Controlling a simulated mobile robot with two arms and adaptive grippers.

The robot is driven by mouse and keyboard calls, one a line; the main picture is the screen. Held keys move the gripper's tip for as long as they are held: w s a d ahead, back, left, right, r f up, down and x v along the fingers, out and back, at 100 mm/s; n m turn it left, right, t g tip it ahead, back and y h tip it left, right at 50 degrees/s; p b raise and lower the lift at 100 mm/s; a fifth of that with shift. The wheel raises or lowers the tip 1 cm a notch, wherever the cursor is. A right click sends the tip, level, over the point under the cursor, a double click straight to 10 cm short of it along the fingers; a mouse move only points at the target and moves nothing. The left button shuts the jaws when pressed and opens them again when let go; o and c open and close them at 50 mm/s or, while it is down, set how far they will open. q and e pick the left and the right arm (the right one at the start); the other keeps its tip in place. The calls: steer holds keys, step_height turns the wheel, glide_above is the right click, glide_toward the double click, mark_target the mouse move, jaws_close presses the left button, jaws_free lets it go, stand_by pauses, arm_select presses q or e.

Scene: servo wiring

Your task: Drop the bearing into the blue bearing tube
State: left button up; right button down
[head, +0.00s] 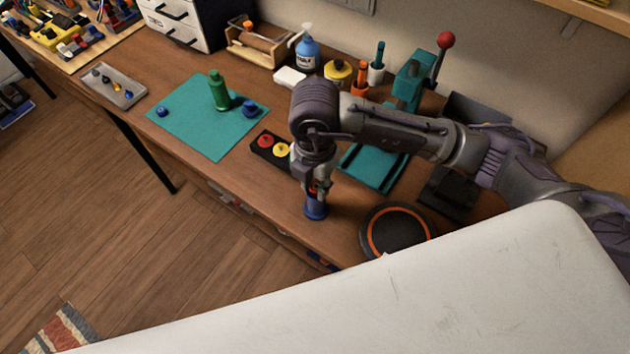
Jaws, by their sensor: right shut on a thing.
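A blue tube (316,211) stands upright near the front edge of the wooden bench; I take it to be the bearing tube. My right gripper (314,190) points straight down directly above it, its fingertips at or just over the tube's top. I cannot tell whether they touch the tube. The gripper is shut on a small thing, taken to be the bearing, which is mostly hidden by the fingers. A little red shows between the fingers. My left gripper is not in view.
A black box with red and yellow buttons (271,148) sits left of my gripper. A round black and orange pad (398,233) lies to the right. A teal press (410,82) stands behind my arm. A teal mat (188,128) holds a green bottle (218,92) and blue parts (249,108).

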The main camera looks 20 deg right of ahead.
stand_by(0.4)
steer(key=shift+c, duration=1.6)
jaws_free()
steer(key=shift+r+p, duration=2.5)
steer(key=shift+r, duration=1)
steer(key=shift+f, duration=0.1)
